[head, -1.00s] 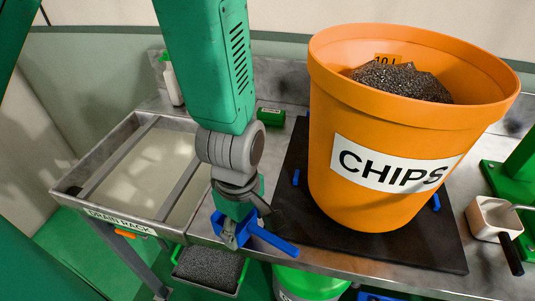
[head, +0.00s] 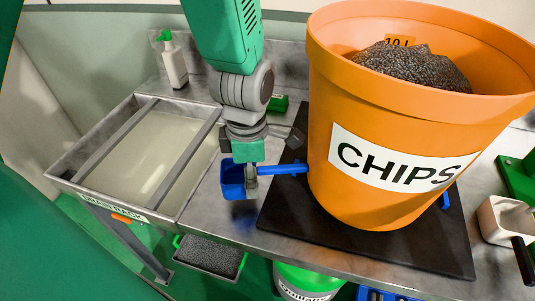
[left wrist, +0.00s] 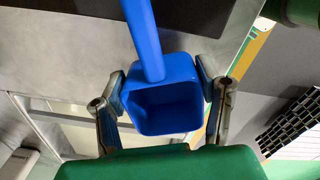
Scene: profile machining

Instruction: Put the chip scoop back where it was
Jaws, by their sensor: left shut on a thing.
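The blue chip scoop (head: 232,180) is held by my left gripper (head: 249,177) above the steel bench, between the drain rack and the dark mat. Its handle points right, toward the orange CHIPS bucket (head: 400,120); I cannot tell whether it touches the bucket. In the left wrist view, the scoop's square hollow bowl (left wrist: 165,105) sits between the two fingers of my left gripper (left wrist: 165,85), which is shut on it. The handle (left wrist: 145,40) runs toward the top of that view. The bucket holds dark chips. My right gripper is not in view.
The drain rack (head: 118,207) is a shallow sink at left with bars across it. A white bottle (head: 174,65) stands behind it. The bucket stands on a dark mat (head: 300,232) with a blue peg (head: 445,201). A white box (head: 503,220) lies at right. A chip tray (head: 210,257) hangs below.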

